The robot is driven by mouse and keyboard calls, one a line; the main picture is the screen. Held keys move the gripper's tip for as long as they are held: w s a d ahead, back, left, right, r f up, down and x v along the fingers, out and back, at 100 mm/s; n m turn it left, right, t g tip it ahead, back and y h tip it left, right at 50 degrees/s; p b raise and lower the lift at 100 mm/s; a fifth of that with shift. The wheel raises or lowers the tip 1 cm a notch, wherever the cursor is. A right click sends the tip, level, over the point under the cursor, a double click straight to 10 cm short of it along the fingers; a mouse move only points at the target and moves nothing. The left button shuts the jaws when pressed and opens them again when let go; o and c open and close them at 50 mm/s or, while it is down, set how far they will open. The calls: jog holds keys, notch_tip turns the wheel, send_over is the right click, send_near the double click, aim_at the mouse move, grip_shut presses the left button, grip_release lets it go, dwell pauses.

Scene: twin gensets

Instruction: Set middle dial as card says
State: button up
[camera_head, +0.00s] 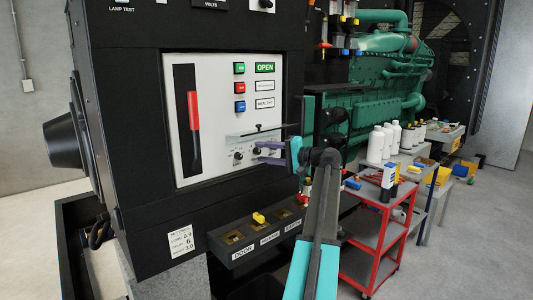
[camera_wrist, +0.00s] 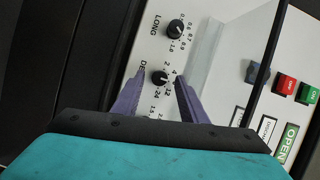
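The settings card (camera_head: 181,241) is on the lower black panel in the head view; its small print seems to read LONG 0.8, DELAY 6 and a last line of 3.0. The middle dial (camera_wrist: 158,77), a black knob by a partly hidden "DE..." label, shows in the wrist view. My gripper (camera_wrist: 160,76) is open, with one purple finger on each side of this dial; I cannot tell if they touch it. In the head view my gripper (camera_head: 257,152) reaches the dial row from the right. The LONG dial (camera_wrist: 175,28) is clear of the fingers. The third dial is hidden.
A clear cover (camera_head: 257,131) stands out above the dials. A red-handled breaker lever (camera_head: 194,111) is left of them, with lit buttons (camera_head: 239,87) above. A red cart (camera_head: 372,225) stands right.

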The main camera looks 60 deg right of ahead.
jog(key=shift+s, duration=0.1)
jog(key=shift+s, duration=0.45)
jog(key=s+b, duration=0.3)
jog(key=s, duration=0.9)
jog(key=shift+s+d+r, duration=0.35)
jog(key=shift+d+r, duration=0.05)
jog(key=shift+r, duration=0.05)
